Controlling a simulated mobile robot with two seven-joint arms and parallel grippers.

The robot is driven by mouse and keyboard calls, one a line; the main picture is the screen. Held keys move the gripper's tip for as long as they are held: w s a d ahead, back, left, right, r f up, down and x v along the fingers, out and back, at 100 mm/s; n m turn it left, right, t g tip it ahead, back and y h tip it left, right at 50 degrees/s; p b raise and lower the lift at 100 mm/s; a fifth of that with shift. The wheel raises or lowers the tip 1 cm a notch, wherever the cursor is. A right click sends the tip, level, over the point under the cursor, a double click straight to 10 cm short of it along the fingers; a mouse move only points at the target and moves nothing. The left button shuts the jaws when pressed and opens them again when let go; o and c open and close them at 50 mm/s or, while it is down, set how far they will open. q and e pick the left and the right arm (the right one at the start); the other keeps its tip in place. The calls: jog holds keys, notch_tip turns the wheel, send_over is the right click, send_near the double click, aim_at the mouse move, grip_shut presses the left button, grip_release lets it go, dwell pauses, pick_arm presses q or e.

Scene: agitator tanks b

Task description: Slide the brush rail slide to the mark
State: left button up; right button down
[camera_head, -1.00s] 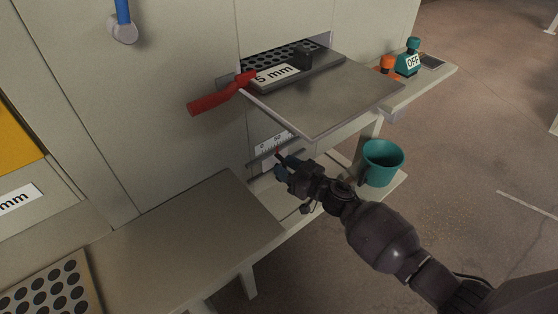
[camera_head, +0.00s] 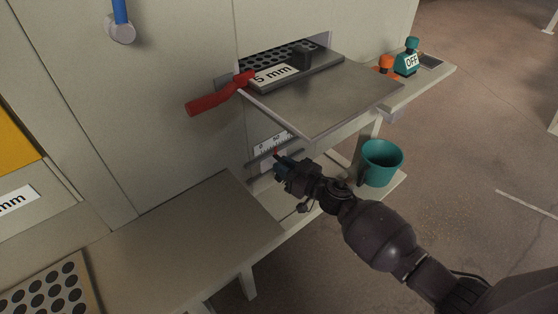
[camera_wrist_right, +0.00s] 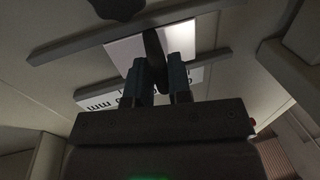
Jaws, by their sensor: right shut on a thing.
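The brush rail slide is a pale plate (camera_wrist_right: 124,50) with a dark upright handle (camera_wrist_right: 152,50) in the right wrist view. It sits between two grey rails (camera_wrist_right: 185,12). My right gripper (camera_wrist_right: 158,80) is shut on that handle. In the head view my right gripper (camera_head: 281,163) reaches below the tray, against the machine front, and hides most of the slide. A white scale (camera_head: 270,146) with black ticks and numbers lies just above the fingertips. A small red spot shows beside the fingertips; I cannot tell whether it is the mark. My left gripper is not in view.
A teal mug (camera_head: 381,163) stands on the lower shelf, right of my wrist. A grey table (camera_head: 190,235) lies at lower left. Clear floor is at right.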

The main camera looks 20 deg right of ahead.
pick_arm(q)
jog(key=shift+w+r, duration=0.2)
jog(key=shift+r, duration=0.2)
pick_arm(e)
jog(key=shift+s+a, duration=0.3)
jog(key=shift+a, duration=0.55)
jog(key=c, duration=0.7)
grip_release()
jog(key=shift+c, duration=0.2)
pick_arm(q)
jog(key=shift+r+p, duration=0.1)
jog(key=shift+p, duration=0.2)
pick_arm(e)
jog(key=shift+s+d, duration=0.1)
jog(key=shift+d, duration=0.05)
jog(key=shift+s+d+r, duration=0.1)
jog(key=shift+s+d, duration=0.2)
jog(key=shift+s, duration=0.15)
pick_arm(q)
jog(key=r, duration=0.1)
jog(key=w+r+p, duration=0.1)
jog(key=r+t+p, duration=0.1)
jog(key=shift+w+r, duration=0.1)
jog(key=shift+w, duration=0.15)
pick_arm(e)
jog(key=v, duration=0.4)
jog(key=shift+s+d, duration=0.15)
jog(key=shift+s, duration=0.15)
